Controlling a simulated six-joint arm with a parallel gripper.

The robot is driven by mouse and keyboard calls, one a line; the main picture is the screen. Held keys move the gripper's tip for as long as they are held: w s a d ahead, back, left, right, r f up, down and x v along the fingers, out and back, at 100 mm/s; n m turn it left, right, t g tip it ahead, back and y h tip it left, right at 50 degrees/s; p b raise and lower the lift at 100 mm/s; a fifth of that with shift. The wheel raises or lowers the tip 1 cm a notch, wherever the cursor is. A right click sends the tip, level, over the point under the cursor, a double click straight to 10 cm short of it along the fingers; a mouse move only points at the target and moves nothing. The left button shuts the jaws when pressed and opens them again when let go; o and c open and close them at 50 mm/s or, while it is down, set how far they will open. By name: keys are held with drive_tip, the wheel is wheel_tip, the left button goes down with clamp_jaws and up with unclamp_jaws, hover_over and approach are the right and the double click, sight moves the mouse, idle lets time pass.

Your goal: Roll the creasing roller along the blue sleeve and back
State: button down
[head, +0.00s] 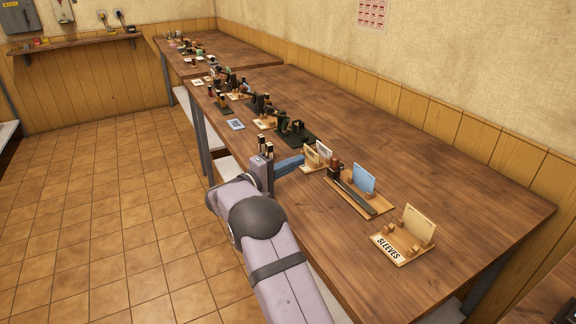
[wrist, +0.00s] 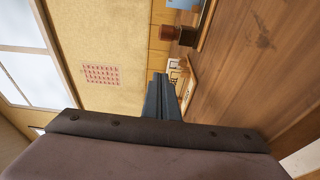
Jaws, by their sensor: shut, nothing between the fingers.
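The blue sleeve (head: 364,178) stands upright in a wooden holder (head: 377,209) on the bench; part of a blue sheet also shows at the top of the wrist view (wrist: 188,4). A dark strip (head: 356,199) lies along the holder's front. A red-brown knob, seemingly the creasing roller's handle (head: 334,166), stands at the strip's far left end; it also shows in the wrist view (wrist: 181,34). My gripper (head: 301,159) is shut and empty, to the left of the knob and apart from it. Its blue-grey fingers show closed together in the wrist view (wrist: 160,78).
A holder marked SLEEVES (head: 388,248) with a cream sleeve (head: 419,224) stands at the near right. A small stand with cream cards (head: 318,154) is close by my fingers. Several dark tools line the bench's front edge further left. The bench (head: 440,160) behind is clear.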

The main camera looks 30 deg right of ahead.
drive_tip(key=x, duration=0.4)
drive_tip(key=shift+d+p, duration=0.35)
drive_tip(key=shift+d, duration=0.4)
drive_tip(key=shift+s+d+p, duration=0.2)
drive_tip(key=shift+s+d, duration=0.15)
drive_tip(key=shift+s, duration=0.45)
drive_tip(key=shift+s+d+p, duration=0.2)
drive_tip(key=shift+s+d, duration=0.15)
drive_tip(key=shift+s, duration=0.5)
drive_tip(key=shift+s+f, duration=0.1)
drive_tip(key=shift+s, duration=0.1)
drive_tip(key=s+b, duration=0.9)
drive_tip(key=s, duration=0.7)
drive_tip(key=shift+s+f, duration=0.1)
drive_tip(key=shift+s, duration=0.65)
drive_tip(key=shift+d, duration=0.1)
